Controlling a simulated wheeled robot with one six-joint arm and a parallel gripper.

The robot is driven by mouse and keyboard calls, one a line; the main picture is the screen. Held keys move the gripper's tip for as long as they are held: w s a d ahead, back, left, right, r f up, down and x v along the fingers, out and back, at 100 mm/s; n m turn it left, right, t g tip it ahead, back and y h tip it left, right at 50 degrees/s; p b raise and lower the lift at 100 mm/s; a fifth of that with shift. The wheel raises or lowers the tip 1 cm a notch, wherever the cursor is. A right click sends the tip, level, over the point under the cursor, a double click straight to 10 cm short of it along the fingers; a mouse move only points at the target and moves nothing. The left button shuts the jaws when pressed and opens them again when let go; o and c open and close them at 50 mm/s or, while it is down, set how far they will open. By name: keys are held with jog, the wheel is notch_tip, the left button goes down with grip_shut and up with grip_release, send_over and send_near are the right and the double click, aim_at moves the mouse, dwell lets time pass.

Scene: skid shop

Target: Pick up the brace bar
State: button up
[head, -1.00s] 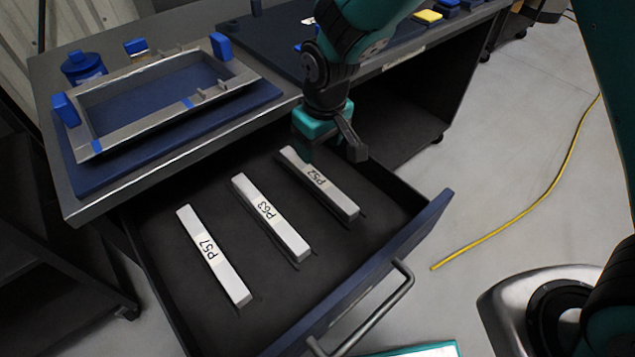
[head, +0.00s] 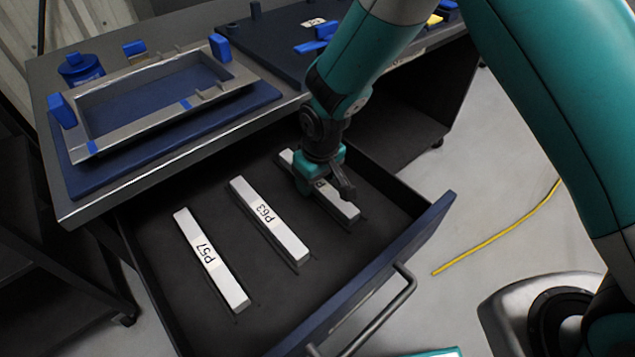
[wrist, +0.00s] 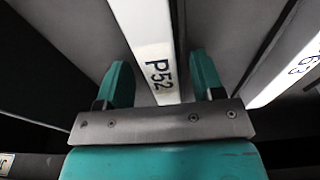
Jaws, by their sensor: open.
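Three pale bars lie in the open drawer: P57 (head: 211,262), P63 (head: 270,222) and P52 (head: 346,209). None is marked as the brace bar by name. My gripper (head: 323,188) is over the middle of P52 and hides part of it and most of its label. In the wrist view, the open gripper (wrist: 160,72) has one green finger on each side of P52 (wrist: 148,30), with a gap on both sides. I cannot tell how far the fingertips are above the drawer floor. P63 (wrist: 290,75) shows at the right there.
The drawer's blue front (head: 425,225) and handle (head: 385,318) stand out toward me. On the bench above, a grey frame (head: 120,135) with blue clamps lies on a blue mat. A yellow cable (head: 500,235) lies on the floor at right.

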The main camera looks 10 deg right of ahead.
jog(key=c, duration=1.1)
jog(key=shift+o, duration=0.2)
jog(key=shift+r, duration=0.1)
